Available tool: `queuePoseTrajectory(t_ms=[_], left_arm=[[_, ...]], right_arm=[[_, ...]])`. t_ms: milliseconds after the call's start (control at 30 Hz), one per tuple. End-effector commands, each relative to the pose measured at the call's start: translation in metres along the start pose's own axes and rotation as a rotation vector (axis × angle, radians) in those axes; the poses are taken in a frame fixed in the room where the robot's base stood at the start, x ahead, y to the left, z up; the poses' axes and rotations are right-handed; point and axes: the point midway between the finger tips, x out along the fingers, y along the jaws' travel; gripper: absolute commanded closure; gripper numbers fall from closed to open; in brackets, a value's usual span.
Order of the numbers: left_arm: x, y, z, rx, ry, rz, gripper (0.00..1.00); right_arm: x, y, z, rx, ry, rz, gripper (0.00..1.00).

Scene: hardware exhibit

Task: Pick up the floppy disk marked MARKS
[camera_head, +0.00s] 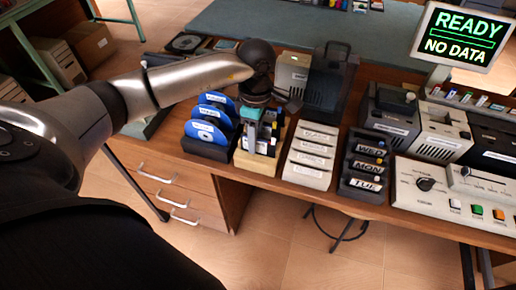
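My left gripper (262,98) reaches in from the left and points down over a light wooden holder (258,162). Upright items in teal, grey and other colours (251,125) stand in this holder, probably floppy disks, partly hidden by the gripper. No label reading MARKS is legible, so I cannot tell which one it is. The fingers are dark and small here; I cannot tell whether they are open, shut or touching an item. My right gripper is not in view.
Blue discs (207,132) stand in a black rack left of the holder. White labelled cases (309,155) and a dark WED/MON/TUE rack (364,167) stand to the right. A control panel (450,195), grey machines (440,132) and a READY / NO DATA screen (463,35) fill the right.

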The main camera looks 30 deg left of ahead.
Motion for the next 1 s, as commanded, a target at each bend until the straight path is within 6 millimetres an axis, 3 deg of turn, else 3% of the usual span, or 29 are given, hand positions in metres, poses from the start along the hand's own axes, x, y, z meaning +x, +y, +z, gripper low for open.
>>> queuePoseTrajectory(t_ms=[67,400,1000], left_arm=[[-0.0003,0.0000,0.0002,0.000,0.000,0.000,0.62],[-0.0007,-0.0001,0.0003,0.001,0.000,0.000,1.00],[-0.0008,0.0000,0.0002,0.000,-0.001,0.000,1.00]], right_arm=[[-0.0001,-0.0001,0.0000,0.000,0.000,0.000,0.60],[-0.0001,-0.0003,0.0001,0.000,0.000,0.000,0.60],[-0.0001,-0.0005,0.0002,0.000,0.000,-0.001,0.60]])
